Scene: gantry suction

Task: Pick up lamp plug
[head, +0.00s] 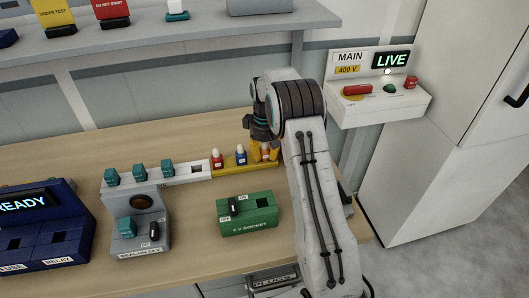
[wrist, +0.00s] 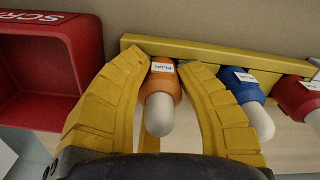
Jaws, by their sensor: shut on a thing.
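An orange lamp plug (wrist: 170,84) with a white bulb and a small white label sits between the two yellow fingers of my gripper (wrist: 166,66). The fingers are shut on it from both sides. In the head view the orange plug (head: 265,149) shows at the right end of the yellow rack (head: 229,171), partly covered by my gripper (head: 264,152). Whether its base is still seated in the rack cannot be told. A blue plug (wrist: 246,87) and a red plug (wrist: 302,98) with white bulbs stand in the same rack.
A red scrap bin (wrist: 85,50) is close beside my gripper. A green socket box (head: 248,215), a grey box with teal plugs (head: 140,222) and a blue READY unit (head: 38,228) stand on the bench. The MAIN panel (head: 378,100) reads LIVE.

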